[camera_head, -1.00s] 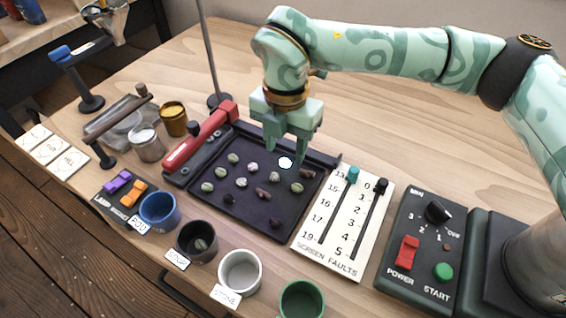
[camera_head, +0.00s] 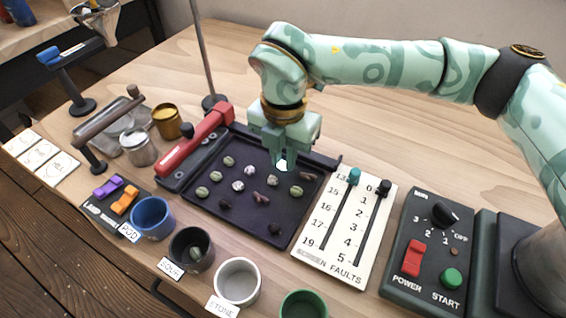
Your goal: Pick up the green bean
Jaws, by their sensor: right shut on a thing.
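My right gripper (camera_head: 284,161) points down over the back of the dark bean tray (camera_head: 245,223). Its fingers are shut on a small bright pale bean (camera_head: 284,166) between the tips. Its colour is washed out, so I cannot tell whether it is green. Greenish beans lie apart on the tray, at its left (camera_head: 202,191), upper left (camera_head: 228,161) and right (camera_head: 296,190). Pale, brown and dark beans lie among them. My left gripper is not in view.
Blue (camera_head: 152,217), black (camera_head: 192,249), white (camera_head: 238,281) and green (camera_head: 303,304) cups stand along the front; the black one holds a bean. A red-handled bar (camera_head: 197,147) flanks the tray's left. A slider panel (camera_head: 345,222) and a switch box (camera_head: 429,247) stand right.

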